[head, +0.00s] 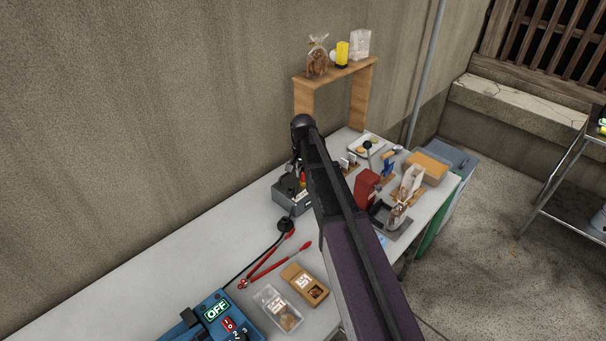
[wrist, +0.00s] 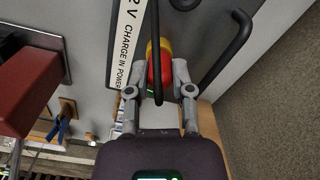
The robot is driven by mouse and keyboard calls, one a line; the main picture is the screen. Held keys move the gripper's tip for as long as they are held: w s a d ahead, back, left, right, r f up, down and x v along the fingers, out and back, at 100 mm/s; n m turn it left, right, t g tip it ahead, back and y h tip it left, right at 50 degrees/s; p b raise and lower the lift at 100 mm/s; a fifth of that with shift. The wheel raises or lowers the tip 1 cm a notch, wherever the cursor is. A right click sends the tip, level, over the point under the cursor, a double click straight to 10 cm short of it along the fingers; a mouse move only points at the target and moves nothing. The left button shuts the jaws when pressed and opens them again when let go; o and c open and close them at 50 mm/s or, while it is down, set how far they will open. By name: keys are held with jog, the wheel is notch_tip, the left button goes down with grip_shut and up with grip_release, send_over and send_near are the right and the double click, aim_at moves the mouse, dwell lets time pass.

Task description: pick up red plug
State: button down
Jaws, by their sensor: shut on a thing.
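In the wrist view the red plug (wrist: 166,72), with a yellow band at its far end, sits between the fingers of my gripper (wrist: 159,82). The fingers are shut on it from both sides. A black cable or handle crosses in front of it. In the head view a small patch of the red plug (head: 303,177) shows at the grey power box (head: 291,196), beside my arm. My arm hides most of the gripper there. The box face, labelled "CHARGE IN POWER", also shows in the wrist view (wrist: 195,40). I cannot tell whether the plug is still seated in the box.
A blue device reading OFF (head: 215,311) is at the front. A red box (head: 366,188) stands to the right. A wooden shelf (head: 340,75) is behind.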

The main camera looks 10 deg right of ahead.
jog(key=shift+r+p, duration=1.35)
jog(key=shift+r, duration=0.1)
jog(key=s+d+r+p, duration=0.1)
jog(key=s+r+p, duration=0.1)
jog(key=s, duration=1.4)
jog(key=shift+d, duration=0.15)
jog(key=w+a, duration=0.2)
jog(key=w, duration=0.2)
jog(key=w+a+r+p, duration=0.1)
jog(key=w, duration=0.3)
jog(key=w+a, duration=0.2)
jog(key=w, duration=0.2)
jog(key=shift+a+r, duration=0.25)
jog(key=shift+a, duration=0.1)
jog(key=shift+w+a+p, duration=0.25)
jog(key=shift+w+p, duration=0.05)
jog(key=shift+f, duration=0.15)
jog(key=shift+f+b, duration=2)
jog(key=shift+b, duration=0.2)
jog(key=shift+f+b, duration=1.15)
